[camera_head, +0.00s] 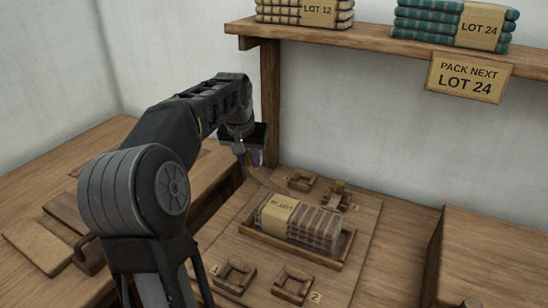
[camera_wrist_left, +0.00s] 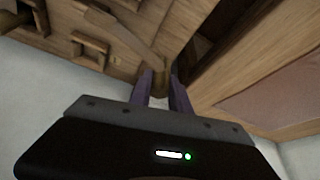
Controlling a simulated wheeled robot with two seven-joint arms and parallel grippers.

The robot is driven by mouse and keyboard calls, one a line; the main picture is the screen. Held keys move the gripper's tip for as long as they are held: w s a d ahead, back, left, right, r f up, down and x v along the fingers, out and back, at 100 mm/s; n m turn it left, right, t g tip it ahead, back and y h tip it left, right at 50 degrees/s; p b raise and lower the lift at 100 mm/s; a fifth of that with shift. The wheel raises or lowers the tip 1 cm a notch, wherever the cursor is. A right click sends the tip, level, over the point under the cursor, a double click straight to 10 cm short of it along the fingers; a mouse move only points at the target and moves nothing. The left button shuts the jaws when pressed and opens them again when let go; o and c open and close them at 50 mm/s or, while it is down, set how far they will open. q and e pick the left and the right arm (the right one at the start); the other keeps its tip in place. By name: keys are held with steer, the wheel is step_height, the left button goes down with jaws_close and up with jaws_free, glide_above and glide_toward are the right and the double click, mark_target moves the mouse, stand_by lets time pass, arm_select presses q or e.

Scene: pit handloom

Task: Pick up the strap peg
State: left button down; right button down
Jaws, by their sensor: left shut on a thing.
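My left gripper (camera_head: 249,161) reaches over the back left of the wooden board, in front of the shelf post. In the left wrist view, its two purple fingers (camera_wrist_left: 163,92) are shut on the strap peg (camera_wrist_left: 160,76), a small brown piece between the tips. A flat tan strip (camera_wrist_left: 122,34) runs from near the peg toward the board; I cannot tell whether it is joined to the peg. In the head view the peg is small and mostly hidden by the fingers. My right gripper is not in view.
A striped bundle (camera_head: 305,222) with a tan label lies in a wooden tray (camera_head: 290,250). Square holders (camera_head: 234,275) marked 1 and 2 sit in front, with two more behind. A shelf (camera_head: 370,44) with labelled bundles overhangs the back. A wooden box (camera_head: 500,240) stands right.

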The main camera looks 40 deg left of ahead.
arm_select(q)
steer(key=shift+s+a, duration=1.3)
steer(key=shift+s, duration=0.05)
steer(key=shift+d, duration=0.1)
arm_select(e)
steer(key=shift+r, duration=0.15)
